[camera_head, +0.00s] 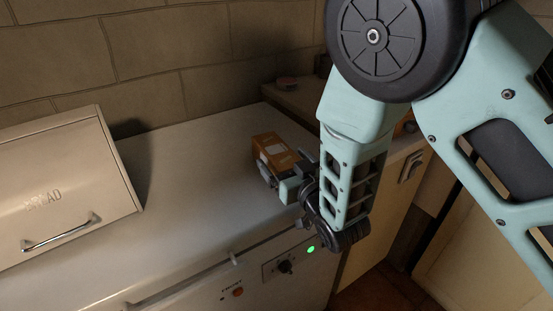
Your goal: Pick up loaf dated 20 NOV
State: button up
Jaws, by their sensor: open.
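An orange-brown block (268,143) with a pale label lies on the white top near its right end. It looks like a packaged loaf, but any date on it is too small to read. My gripper (281,168) is open at the block's near side, its fingers pointing towards it. The fingers and wrist hide the block's lower near part. I cannot tell whether the fingers touch the block or reach around it.
A cream bread bin (70,180) marked BREAD, its lid shut, stands at the left on the white appliance (185,205). The top between bin and block is clear. A stone wall (170,60) closes the back.

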jog(key=c, duration=1.2)
jog(key=shift+o, duration=0.2)
jog(key=shift+r, duration=0.1)
